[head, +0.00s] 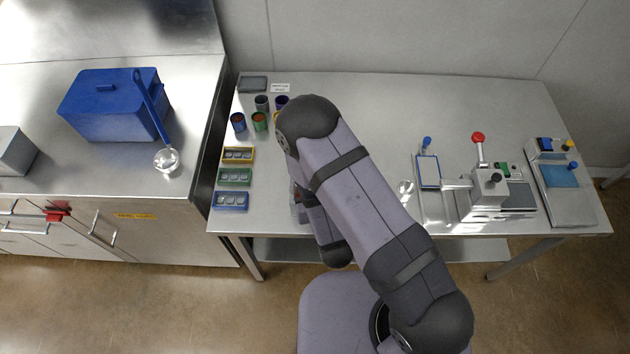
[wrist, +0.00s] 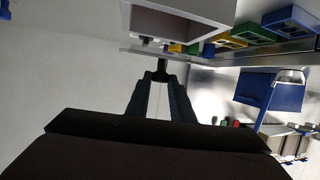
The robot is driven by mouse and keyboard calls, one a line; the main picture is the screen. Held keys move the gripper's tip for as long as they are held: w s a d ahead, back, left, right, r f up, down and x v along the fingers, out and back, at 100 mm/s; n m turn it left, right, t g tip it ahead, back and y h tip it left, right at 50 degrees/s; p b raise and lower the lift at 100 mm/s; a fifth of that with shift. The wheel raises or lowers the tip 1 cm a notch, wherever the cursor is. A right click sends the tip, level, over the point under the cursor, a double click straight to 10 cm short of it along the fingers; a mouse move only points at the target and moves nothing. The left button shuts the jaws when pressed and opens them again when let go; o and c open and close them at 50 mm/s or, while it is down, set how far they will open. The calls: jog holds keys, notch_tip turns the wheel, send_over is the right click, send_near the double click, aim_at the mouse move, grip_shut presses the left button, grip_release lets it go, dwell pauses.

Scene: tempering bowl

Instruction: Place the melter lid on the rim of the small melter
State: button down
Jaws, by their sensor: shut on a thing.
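My gripper (wrist: 161,78) shows in the wrist view, its two dark fingers closed on the black knob (wrist: 161,68) of the melter lid. The lid (wrist: 142,52) is a thin, flat grey plate, seen nearly edge-on. A pale grey box with a darker recessed face (wrist: 178,24), apparently the small melter, lies just beyond the lid on the side away from my fingers. I cannot tell whether lid and box touch. In the head view my arm hides the gripper, the lid and most of that area.
Yellow (head: 238,155), green (head: 234,177) and blue (head: 231,201) trays line the table's left edge, with several cups (head: 260,121) behind them. A lidded blue bin (head: 105,105) and ladle (head: 166,159) are on the left counter. A grey machine (head: 490,190) stands at right.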

jog(key=shift+f+p, duration=0.45)
jog(key=shift+f, duration=1.35)
jog(key=shift+f, duration=0.1)
jog(key=shift+f+b, duration=0.4)
jog(key=shift+b, duration=0.1)
jog(key=shift+f, duration=0.1)
jog(key=c, duration=1.6)
grip_release()
jog(key=shift+o, duration=0.2)
